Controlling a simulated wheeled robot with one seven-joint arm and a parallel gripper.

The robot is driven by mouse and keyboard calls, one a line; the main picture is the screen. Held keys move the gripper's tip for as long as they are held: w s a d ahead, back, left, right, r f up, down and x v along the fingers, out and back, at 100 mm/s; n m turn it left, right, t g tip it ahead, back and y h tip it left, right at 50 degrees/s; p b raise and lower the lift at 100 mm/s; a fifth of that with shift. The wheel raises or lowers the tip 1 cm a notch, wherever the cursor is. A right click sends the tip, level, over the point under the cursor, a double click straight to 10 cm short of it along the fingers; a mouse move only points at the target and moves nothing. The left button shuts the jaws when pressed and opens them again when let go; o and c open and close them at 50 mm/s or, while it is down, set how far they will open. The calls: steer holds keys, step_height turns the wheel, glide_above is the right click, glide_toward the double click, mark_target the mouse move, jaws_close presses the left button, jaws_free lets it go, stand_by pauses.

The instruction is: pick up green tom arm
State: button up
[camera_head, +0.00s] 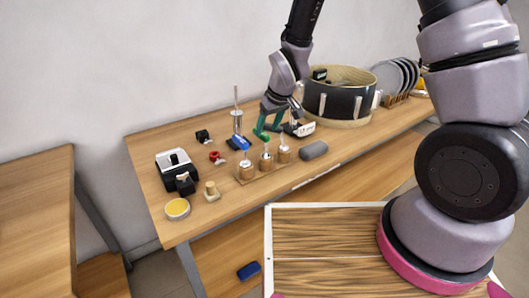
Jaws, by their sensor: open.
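The green tom arm (263,137) is a small bright green piece on the wooden table, just behind a row of wooden posts. Its lower part is partly hidden by the posts. My gripper (269,127) reaches down from above with its darker green fingers apart. The fingertips are just above the tom arm, close to it or overlapping it in the picture. I cannot tell whether they touch it.
The wooden posts with metal tops (266,162) stand in front. A blue-and-black piece (239,143) lies left of my gripper and a black-and-white piece (303,130) right. A large drum shell (340,103) is behind right; a grey cylinder (313,150) lies front right.

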mark_target(265, 134)
steer(key=x, duration=0.4)
steer(key=shift+w+f, duration=0.15)
steer(key=shift+f, duration=0.1)
jaws_close()
stand_by(1.2)
